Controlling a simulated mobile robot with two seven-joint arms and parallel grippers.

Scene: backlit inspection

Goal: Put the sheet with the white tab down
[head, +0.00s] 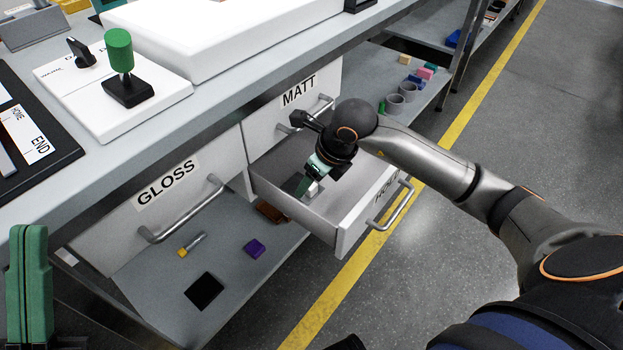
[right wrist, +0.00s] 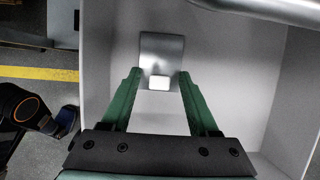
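The sheet, a small shiny grey plate with a white tab (right wrist: 159,83), lies in the open drawer in the right wrist view; its grey surface (right wrist: 161,48) is bare above the tab. My right gripper (right wrist: 160,74) is open, its green fingers apart on either side of the tab. Whether they touch the sheet's edges I cannot tell. In the head view my right gripper (head: 309,183) points down into the drawer and partly hides the sheet. My left gripper (head: 28,285) is upright at the lower left; its green fingers are together with nothing visible between them.
The open drawer (head: 345,240) has a bar handle and a partly hidden front label. Shut drawers marked GLOSS (head: 130,215) and MATT (head: 275,115) adjoin it. A green knob (head: 118,50) stands on the bench. Small items lie on the lower shelf (head: 225,275).

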